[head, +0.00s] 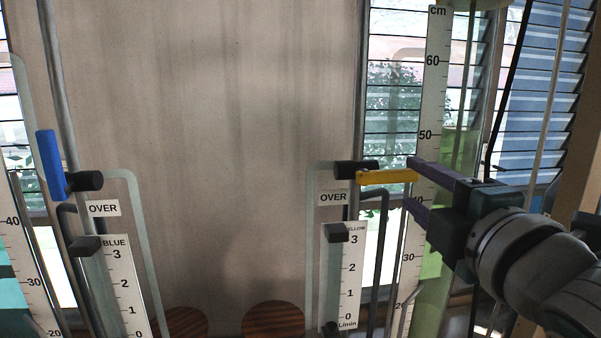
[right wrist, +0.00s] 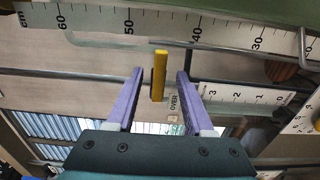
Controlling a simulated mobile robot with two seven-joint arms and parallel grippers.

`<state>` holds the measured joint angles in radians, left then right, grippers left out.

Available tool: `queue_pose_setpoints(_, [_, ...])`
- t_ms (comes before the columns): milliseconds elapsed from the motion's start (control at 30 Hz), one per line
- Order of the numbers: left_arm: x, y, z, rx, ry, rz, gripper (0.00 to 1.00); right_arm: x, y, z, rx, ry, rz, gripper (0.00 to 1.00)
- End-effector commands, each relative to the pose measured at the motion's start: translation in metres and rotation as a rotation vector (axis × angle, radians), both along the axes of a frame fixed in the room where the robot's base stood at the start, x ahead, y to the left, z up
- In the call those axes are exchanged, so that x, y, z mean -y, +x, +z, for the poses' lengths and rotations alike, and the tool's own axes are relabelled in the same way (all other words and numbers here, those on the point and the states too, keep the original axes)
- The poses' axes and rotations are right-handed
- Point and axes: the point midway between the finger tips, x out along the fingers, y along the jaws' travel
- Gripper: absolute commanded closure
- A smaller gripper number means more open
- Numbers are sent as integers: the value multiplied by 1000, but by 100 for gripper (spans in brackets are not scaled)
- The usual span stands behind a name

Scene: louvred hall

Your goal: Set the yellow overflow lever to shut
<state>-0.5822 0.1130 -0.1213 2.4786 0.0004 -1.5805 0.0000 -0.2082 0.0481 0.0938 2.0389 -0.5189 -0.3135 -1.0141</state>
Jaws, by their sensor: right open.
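The yellow overflow lever (head: 387,177) is a short flat bar in the head view. It lies about level, pointing right from a dark valve body (head: 353,169) above a label reading OVER (head: 334,198). My right gripper (head: 410,183) comes in from the right, with its purple fingers at the lever's free end. In the right wrist view the lever (right wrist: 159,75) shows between the two open fingers (right wrist: 158,78), with a gap on each side. I cannot tell how far the fingers reach along it. My left gripper is not in view.
A blue lever (head: 49,165) stands nearly upright at the left, with its own OVER label (head: 104,208). A tall cm scale (head: 430,90) and a tube of green liquid (head: 459,160) stand by my right gripper. Flow scales (head: 349,275) and thin pipes are close below. The middle wall is bare.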

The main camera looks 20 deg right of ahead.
Motion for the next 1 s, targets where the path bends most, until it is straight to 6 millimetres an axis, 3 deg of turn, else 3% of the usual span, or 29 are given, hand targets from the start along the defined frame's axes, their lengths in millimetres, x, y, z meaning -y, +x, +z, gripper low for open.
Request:
queue_pose_setpoints(200, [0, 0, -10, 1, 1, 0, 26, 8, 31, -1, 2, 0, 0, 48])
queue_pose_setpoints(900, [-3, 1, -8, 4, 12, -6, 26, 11, 45, 0, -1, 1, 1, 48])
queue_pose_setpoints(1000, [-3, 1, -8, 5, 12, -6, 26, 11, 45, 0, -1, 1, 1, 59])
